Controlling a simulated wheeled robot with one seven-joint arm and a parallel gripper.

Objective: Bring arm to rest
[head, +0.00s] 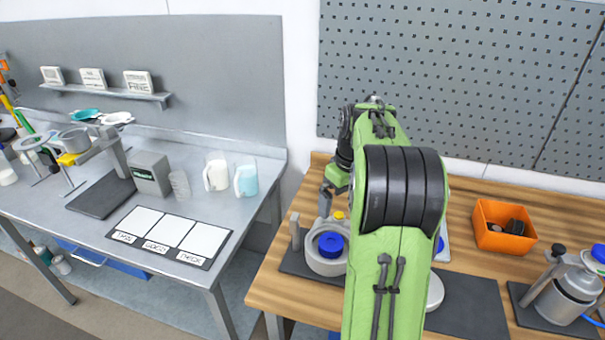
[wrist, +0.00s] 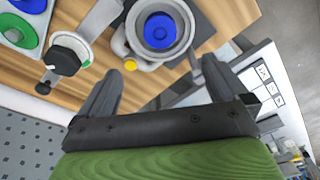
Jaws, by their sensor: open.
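My green arm (head: 395,250) fills the middle of the head view, raised over the wooden workbench (head: 275,297). My gripper (wrist: 162,66) is open, with two dark fingers spread and nothing between them. It is above the bench near a grey round drum (head: 312,262) with a blue disc inside, which stands on a dark base. In the wrist view the drum (wrist: 138,38) lies just beyond the fingertips, apart from them as far as I can tell.
A grey pegboard (head: 460,80) rises behind. On the left, a metal table (head: 130,225) holds jugs, a labelled mat and a stand. A gap separates the two tables.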

